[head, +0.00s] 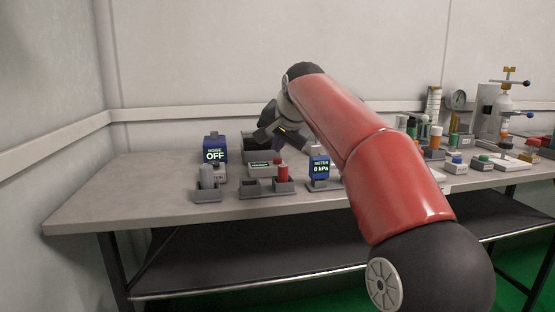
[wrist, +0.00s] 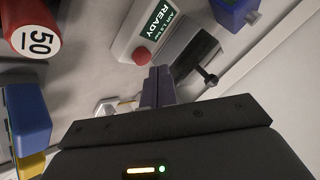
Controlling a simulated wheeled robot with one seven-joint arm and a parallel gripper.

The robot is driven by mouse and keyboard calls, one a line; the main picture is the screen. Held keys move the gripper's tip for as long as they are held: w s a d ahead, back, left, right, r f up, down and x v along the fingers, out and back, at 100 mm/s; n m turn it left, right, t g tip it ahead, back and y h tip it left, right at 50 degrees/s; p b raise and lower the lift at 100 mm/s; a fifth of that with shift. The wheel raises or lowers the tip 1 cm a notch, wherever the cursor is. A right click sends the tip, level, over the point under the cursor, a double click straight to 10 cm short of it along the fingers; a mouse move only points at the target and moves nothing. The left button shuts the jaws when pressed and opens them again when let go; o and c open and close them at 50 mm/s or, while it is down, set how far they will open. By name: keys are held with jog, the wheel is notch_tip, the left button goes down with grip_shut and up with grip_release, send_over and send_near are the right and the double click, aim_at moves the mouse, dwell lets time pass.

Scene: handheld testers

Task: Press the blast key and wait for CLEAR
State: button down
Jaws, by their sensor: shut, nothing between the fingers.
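A pale box (wrist: 128,38) with a green screen reading READY and a line that looks like AIR and a bar value shows in the wrist view. A round red button (wrist: 141,56), which appears to be the blast key, sits on its near end. My gripper (wrist: 160,72) is shut and empty, its fingertips close beside the red button in the picture; I cannot tell whether they touch it. In the head view the box (head: 259,171) stands on the table, and my gripper (head: 278,138) is above and behind it. The button is not clear there.
A red cylinder (head: 282,172) marked 50 in the wrist view (wrist: 38,42) stands by the box. A blue meter (head: 320,168) reads 0 kPa; another blue unit (head: 214,150) reads OFF. A grey cylinder (head: 206,177) stands left. Bare tabletop (head: 110,195) lies far left; the right is crowded.

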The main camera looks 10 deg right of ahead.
jog(key=shift+f, duration=0.1)
dwell(0.5)
jog(key=shift+f, duration=0.3)
jog(key=shift+f+b, duration=0.5)
jog(key=shift+b, duration=0.05)
dwell(0.7)
jog(key=shift+r, duration=0.15)
jog(key=shift+r+p, duration=0.8)
jog(key=shift+p, duration=0.2)
notch_tip(320, 180, up, 5)
jog(key=p, duration=0.5)
